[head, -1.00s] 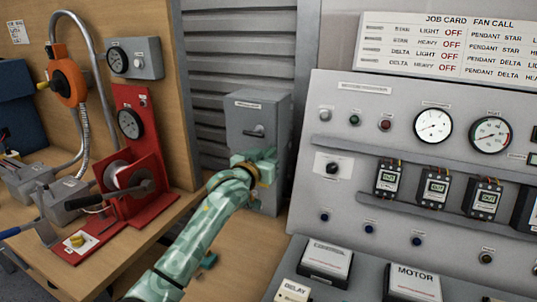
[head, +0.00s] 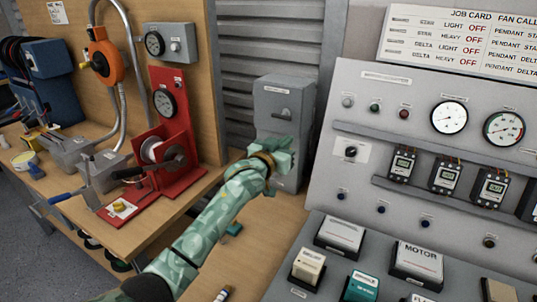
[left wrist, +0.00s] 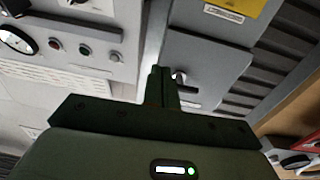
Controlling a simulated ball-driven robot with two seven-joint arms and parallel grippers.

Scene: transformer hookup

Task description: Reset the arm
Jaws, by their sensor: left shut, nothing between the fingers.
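My left arm reaches in from the bottom of the head view, and its green gripper (head: 279,150) is in front of the grey switch box (head: 298,100) on the back wall. In the left wrist view the fingers (left wrist: 160,88) are together and hold nothing. The box's handle (left wrist: 180,76) shows just beyond the fingertips there; I cannot tell whether they touch it. In the head view the gripper covers the lower part of the box front. My right gripper is in neither view.
The grey control panel (head: 365,105) with gauges stands on the right. A red winch stand (head: 182,180) is on the wooden bench at left. Labelled blocks, including the MOTOR block (head: 417,264), lie at the front right. Bare wooden bench (head: 262,235) shows between.

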